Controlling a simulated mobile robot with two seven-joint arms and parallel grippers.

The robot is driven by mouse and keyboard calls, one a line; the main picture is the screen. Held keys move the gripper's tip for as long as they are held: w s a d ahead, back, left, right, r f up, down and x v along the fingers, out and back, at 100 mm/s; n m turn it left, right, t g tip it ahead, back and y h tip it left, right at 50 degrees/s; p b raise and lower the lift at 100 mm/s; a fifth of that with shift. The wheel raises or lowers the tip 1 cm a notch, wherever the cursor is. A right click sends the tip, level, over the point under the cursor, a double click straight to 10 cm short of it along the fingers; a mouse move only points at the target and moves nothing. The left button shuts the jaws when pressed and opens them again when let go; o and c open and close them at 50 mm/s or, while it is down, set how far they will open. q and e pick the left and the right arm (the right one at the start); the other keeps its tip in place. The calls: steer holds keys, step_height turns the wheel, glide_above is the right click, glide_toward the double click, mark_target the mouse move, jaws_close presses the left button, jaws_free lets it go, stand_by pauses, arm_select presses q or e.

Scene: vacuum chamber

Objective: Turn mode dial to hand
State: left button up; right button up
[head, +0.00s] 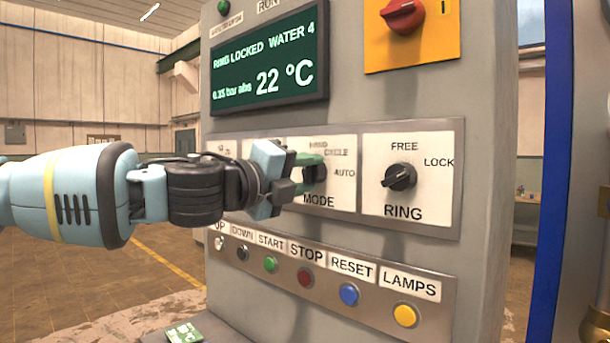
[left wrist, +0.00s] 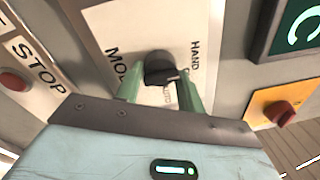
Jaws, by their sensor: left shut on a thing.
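The mode dial (head: 320,173) is a black knob on a white plate marked HAND, CYCLE, AUTO and MODE. My left gripper (head: 311,172) comes in from the left with its green fingers shut on the dial and hides part of it and its plate. In the left wrist view the dial (left wrist: 158,67) sits between the two green fingers (left wrist: 161,82), with HAND to its right and MODE to its left. I cannot tell exactly which mark the dial points to. My right gripper is not in view.
The ring dial (head: 400,177) is close to the right of the mode plate. A row of buttons, with a red STOP (head: 305,277), runs below. A screen (head: 268,62) above reads RING LOCKED and 22 °C. A red switch (head: 404,15) on yellow is at upper right.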

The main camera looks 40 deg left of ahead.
mark_target(306, 172)
arm_select(q)
steer(key=shift+f, duration=0.2)
steer(key=o, duration=0.9)
steer(key=shift+r, duration=0.1)
steer(key=s, duration=0.3)
steer(key=s+p, duration=0.1)
steer(key=s, duration=0.1)
steer(key=shift+a, duration=0.35)
steer(key=s, duration=0.2)
steer(key=shift+s+a+f+p, duration=0.2)
steer(key=shift+s+p, duration=0.1)
steer(key=shift+s, duration=0.05)
